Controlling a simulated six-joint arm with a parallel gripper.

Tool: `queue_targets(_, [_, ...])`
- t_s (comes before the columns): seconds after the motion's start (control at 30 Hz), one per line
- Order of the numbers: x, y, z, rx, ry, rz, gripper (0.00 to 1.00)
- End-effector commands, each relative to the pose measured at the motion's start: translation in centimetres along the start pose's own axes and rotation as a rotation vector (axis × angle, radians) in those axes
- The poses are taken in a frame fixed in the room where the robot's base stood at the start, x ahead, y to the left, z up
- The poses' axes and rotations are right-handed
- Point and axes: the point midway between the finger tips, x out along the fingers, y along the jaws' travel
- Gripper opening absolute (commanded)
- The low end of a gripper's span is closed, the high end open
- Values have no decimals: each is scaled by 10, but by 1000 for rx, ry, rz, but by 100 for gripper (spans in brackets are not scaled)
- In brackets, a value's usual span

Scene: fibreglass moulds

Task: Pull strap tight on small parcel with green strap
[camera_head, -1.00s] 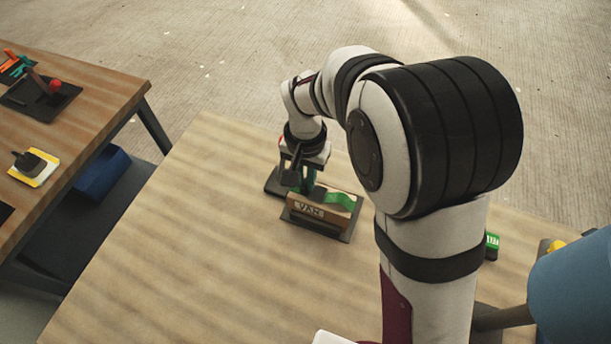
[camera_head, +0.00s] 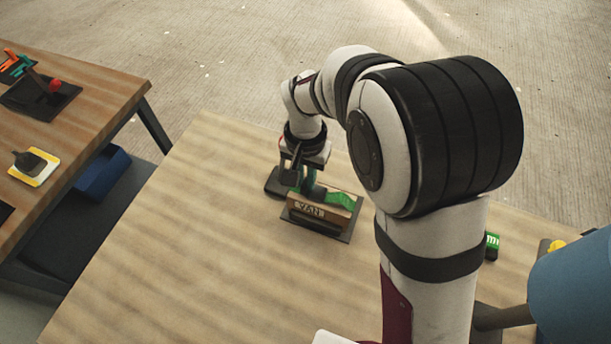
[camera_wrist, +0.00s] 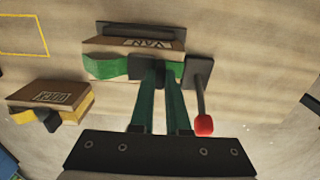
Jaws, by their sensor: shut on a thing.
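A small tan parcel lettered VAN (camera_head: 309,211) sits in a dark holder on the table. It also shows in the wrist view (camera_wrist: 150,48). A green strap (camera_head: 340,200) lies across it, also at the left in the wrist view (camera_wrist: 104,69), with a dark buckle-like block near its middle. My gripper (camera_wrist: 163,72) reaches the parcel's near side with two long dark green fingers. It is shut on the strap by the block; the fingers hide the exact grip. It also shows from above in the head view (camera_head: 304,184).
A red-knobbed lever (camera_wrist: 203,125) on a dark plate stands close beside the fingers. A tan parcel with a yellow strap (camera_wrist: 52,97) lies to the left in the wrist view. The front left of the table is clear. Another table (camera_head: 80,85) stands at left.

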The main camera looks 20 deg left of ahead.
Motion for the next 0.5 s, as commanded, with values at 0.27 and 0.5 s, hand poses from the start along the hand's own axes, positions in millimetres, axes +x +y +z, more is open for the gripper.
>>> queue_targets(0.27, [-1,0,0,0,1,-1,0])
queue_targets(0.5, [0,-31,-1,-4,1,-1,0])
